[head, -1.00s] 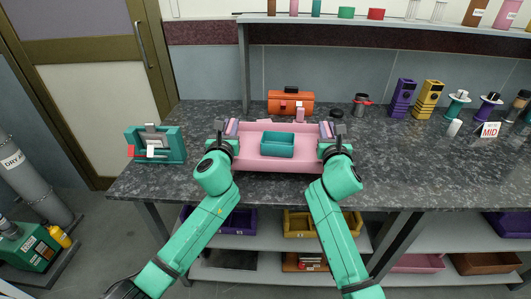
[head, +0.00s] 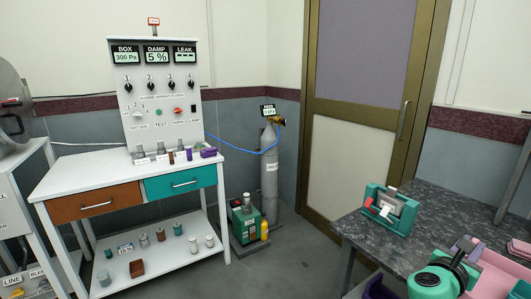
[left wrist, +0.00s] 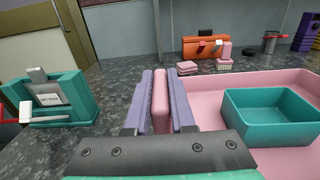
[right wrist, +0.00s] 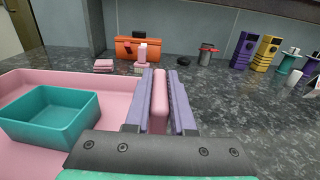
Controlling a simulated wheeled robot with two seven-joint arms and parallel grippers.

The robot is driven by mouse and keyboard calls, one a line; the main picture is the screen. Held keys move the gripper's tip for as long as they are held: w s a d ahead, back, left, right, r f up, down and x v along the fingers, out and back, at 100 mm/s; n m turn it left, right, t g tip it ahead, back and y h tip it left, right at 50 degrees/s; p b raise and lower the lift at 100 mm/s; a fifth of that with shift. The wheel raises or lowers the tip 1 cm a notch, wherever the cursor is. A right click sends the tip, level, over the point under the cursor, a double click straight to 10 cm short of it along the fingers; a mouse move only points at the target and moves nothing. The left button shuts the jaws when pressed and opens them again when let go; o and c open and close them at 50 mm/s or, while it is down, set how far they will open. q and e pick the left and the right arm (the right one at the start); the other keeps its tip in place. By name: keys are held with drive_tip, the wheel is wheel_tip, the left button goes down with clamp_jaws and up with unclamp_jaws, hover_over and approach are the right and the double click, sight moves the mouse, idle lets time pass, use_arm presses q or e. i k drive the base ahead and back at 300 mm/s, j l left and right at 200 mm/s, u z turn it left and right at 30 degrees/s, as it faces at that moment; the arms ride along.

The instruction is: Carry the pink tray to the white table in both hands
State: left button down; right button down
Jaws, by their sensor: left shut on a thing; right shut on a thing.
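The pink tray (head: 497,277) shows only in part at the lower right of the head view, on the dark speckled counter. My left gripper (left wrist: 160,90) is shut on the tray's left edge. My right gripper (right wrist: 160,90) is shut on its right edge, outside the head view. A teal box sits in the tray, seen in the left wrist view (left wrist: 268,122) and the right wrist view (right wrist: 50,115). The white table (head: 128,163) stands at the left of the head view, with a brown and a teal drawer.
A control panel (head: 155,85) and several small items line the white table's back; its front top is clear. A grey gas cylinder (head: 269,175) and green pump (head: 248,222) stand right of it. A teal device (head: 391,208) sits on the counter left of the tray.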

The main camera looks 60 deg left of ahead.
sight(92, 175)
drive_tip(key=k+u, duration=0.15)
drive_tip(key=u, duration=0.3)
drive_tip(key=k+j+u, duration=0.1)
drive_tip(key=u, duration=2.35)
drive_tip(key=i+l+u, duration=0.2)
drive_tip(key=i, duration=0.2)
drive_tip(key=i+l+u, duration=0.2)
drive_tip(key=i, duration=0.25)
drive_tip(key=i+l+u, duration=0.2)
drive_tip(key=i, duration=0.2)
drive_tip(key=i+l, duration=0.25)
drive_tip(key=i, duration=0.15)
drive_tip(key=i+l, duration=0.2)
drive_tip(key=i, duration=0.2)
